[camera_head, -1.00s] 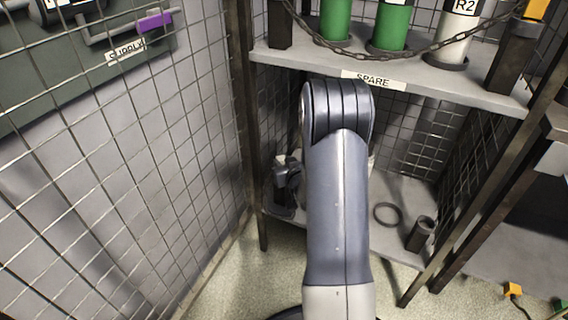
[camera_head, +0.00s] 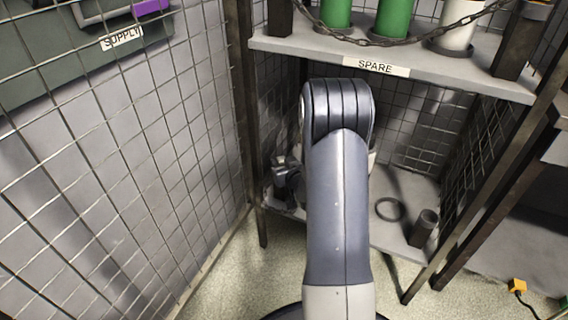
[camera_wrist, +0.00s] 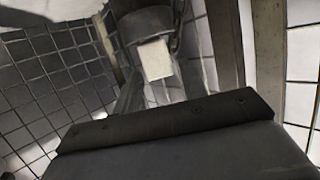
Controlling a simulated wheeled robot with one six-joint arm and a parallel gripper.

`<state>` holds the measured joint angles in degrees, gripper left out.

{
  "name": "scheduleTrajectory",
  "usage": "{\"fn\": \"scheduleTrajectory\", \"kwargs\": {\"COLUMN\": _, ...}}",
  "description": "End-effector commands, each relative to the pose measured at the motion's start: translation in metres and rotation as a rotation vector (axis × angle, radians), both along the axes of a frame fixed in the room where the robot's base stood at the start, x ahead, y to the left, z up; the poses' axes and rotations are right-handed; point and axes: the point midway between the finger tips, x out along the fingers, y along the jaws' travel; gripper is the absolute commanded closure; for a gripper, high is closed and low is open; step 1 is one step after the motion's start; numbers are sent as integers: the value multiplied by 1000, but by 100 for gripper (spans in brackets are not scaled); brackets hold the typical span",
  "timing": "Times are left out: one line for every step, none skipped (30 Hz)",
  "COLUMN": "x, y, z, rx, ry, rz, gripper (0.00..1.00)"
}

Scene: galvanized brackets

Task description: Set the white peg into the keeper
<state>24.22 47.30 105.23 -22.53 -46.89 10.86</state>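I cannot make out the white peg or the keeper for certain. In the wrist view a small white block-like face (camera_wrist: 155,60) shows against a grey rounded part, beside a chain; I cannot tell whether it is the peg or a label. My arm fills the middle of the head view and hides what is behind it. A dark part (camera_head: 287,180), likely my wrist or gripper, shows left of the arm. The fingertips cannot be made out in either view, so whether they are open or holding something is unclear.
An upper shelf (camera_head: 440,77) marked SPARE holds green cylinders (camera_head: 392,18) and a white one (camera_head: 456,36) behind a chain (camera_head: 440,33). A ring (camera_head: 390,209) and a dark tube (camera_head: 424,228) are on the lower shelf. Mesh (camera_head: 130,180) stands at left, with a SUPPLY panel (camera_head: 40,60).

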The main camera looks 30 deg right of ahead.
Motion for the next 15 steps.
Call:
{"fn": "scheduleTrajectory", "kwargs": {"x": 0, "y": 0, "z": 0, "rx": 0, "ry": 0, "rz": 0, "gripper": 56}}
{"fn": "scheduleTrajectory", "kwargs": {"x": 0, "y": 0, "z": 0, "rx": 0, "ry": 0, "rz": 0, "gripper": 54}}
{"fn": "scheduleTrajectory", "kwargs": {"x": 0, "y": 0, "z": 0, "rx": 0, "ry": 0, "rz": 0, "gripper": 50}}
{"fn": "scheduleTrajectory", "kwargs": {"x": 0, "y": 0, "z": 0, "rx": 0, "ry": 0, "rz": 0, "gripper": 48}}
{"fn": "scheduleTrajectory", "kwargs": {"x": 0, "y": 0, "z": 0, "rx": 0, "ry": 0, "rz": 0, "gripper": 48}}
{"fn": "scheduleTrajectory", "kwargs": {"x": 0, "y": 0, "z": 0, "rx": 0, "ry": 0, "rz": 0, "gripper": 48}}
{"fn": "scheduleTrajectory", "kwargs": {"x": 0, "y": 0, "z": 0, "rx": 0, "ry": 0, "rz": 0, "gripper": 48}}
{"fn": "scheduleTrajectory", "kwargs": {"x": 0, "y": 0, "z": 0, "rx": 0, "ry": 1, "rz": 0, "gripper": 48}}
{"fn": "scheduleTrajectory", "kwargs": {"x": 0, "y": 0, "z": 0, "rx": 0, "ry": 2, "rz": 0, "gripper": 48}}
{"fn": "scheduleTrajectory", "kwargs": {"x": 0, "y": 0, "z": 0, "rx": 0, "ry": 2, "rz": 0, "gripper": 48}}
{"fn": "scheduleTrajectory", "kwargs": {"x": -1, "y": 0, "z": 0, "rx": 0, "ry": 2, "rz": 0, "gripper": 48}}
{"fn": "scheduleTrajectory", "kwargs": {"x": -2, "y": 0, "z": 0, "rx": 0, "ry": 2, "rz": 0, "gripper": 48}}
{"fn": "scheduleTrajectory", "kwargs": {"x": -3, "y": 0, "z": 1, "rx": 0, "ry": 2, "rz": 0, "gripper": 48}}
{"fn": "scheduleTrajectory", "kwargs": {"x": -5, "y": 0, "z": 2, "rx": 0, "ry": 2, "rz": 0, "gripper": 48}}
{"fn": "scheduleTrajectory", "kwargs": {"x": -9, "y": 1, "z": 4, "rx": 0, "ry": 3, "rz": -1, "gripper": 48}}
